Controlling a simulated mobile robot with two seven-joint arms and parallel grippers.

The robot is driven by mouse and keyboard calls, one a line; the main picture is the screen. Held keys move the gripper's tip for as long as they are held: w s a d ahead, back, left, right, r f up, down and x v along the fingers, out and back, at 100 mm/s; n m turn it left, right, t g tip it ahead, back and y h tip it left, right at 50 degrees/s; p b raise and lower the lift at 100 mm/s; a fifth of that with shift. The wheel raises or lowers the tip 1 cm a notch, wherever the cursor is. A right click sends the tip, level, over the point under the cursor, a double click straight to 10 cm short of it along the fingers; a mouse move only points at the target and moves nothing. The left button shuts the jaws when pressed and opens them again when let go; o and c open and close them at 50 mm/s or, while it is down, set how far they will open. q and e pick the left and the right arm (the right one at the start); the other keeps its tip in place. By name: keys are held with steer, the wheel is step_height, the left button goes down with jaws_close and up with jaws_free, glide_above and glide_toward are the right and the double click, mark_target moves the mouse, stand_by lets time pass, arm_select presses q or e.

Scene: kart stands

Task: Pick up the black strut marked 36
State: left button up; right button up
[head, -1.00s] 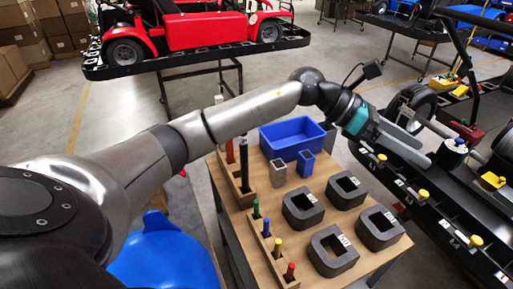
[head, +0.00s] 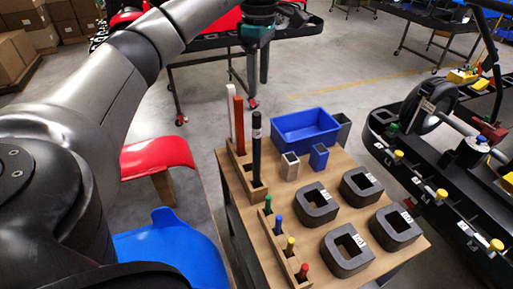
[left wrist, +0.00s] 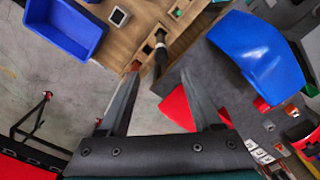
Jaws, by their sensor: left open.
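The black strut (head: 256,155) stands upright in a wooden rack (head: 240,178) on the table's left side, beside a red strut (head: 239,125) and a white one (head: 230,110). It has a pale mark near its top; I cannot read the number. My left gripper (head: 259,88) is open and empty, pointing down, above and beyond the strut tops in the head view. In the left wrist view the black strut (left wrist: 160,55) shows between and beyond the open fingers (left wrist: 160,75), apart from them. My right gripper is not in view.
A blue bin (head: 305,130), small grey and blue square tubes and several dark square blocks (head: 316,205) stand on the table. Short coloured pegs line its left edge. A red seat (head: 157,155) and a blue seat (head: 160,250) are left of it. A kart chassis (head: 450,180) is right.

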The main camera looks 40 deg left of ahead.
mark_target(257, 113)
arm_select(q)
step_height(257, 113, down, 6)
steer(key=shift+f, duration=0.1)
steer(key=shift+s+a+f+p, duration=0.15)
steer(key=shift+f+p, duration=0.45)
steer(key=shift+f, duration=2.1)
jaws_close()
steer(key=shift+r, duration=0.1)
